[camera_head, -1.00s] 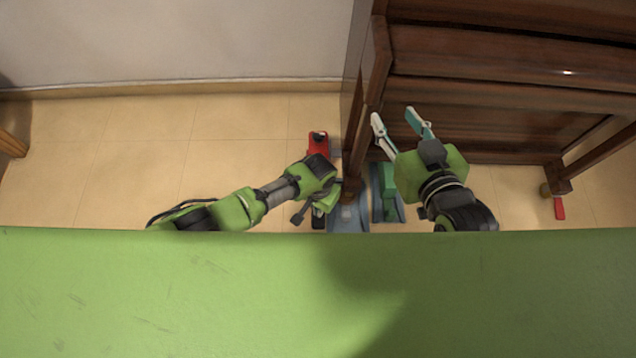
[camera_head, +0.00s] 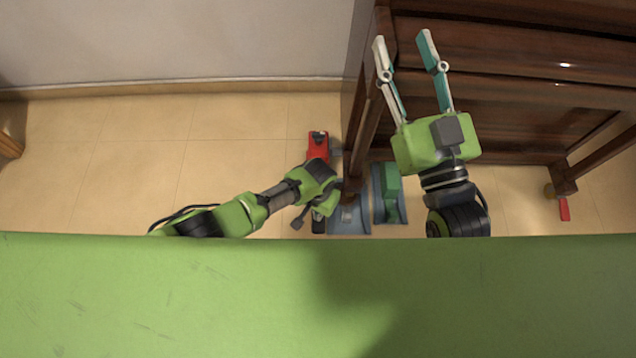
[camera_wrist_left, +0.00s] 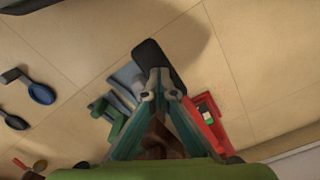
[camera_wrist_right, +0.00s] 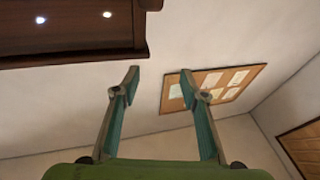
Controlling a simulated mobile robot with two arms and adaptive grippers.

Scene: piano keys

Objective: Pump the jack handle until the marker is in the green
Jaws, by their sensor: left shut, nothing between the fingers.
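A red jack (camera_head: 318,146) stands on the floor beside the dark wooden leg; it also shows in the left wrist view (camera_wrist_left: 207,122), with a small pale and green patch on top. A black bar (camera_wrist_left: 156,62), seemingly the jack handle, lies by my left fingertips; its dark end shows in the head view (camera_head: 318,224). My left gripper (camera_head: 323,208) is low over it, fingers shut and empty; I cannot tell whether they touch the bar. A marker cannot be made out. My right gripper (camera_head: 403,40) is open and empty, in front of the furniture.
The dark wooden piano (camera_head: 480,95) fills the upper right. A green block (camera_head: 391,185) on a blue-grey base (camera_head: 390,217) stands right of the leg. A red-handled item (camera_head: 564,210) lies by the far right leg. The floor at left is clear.

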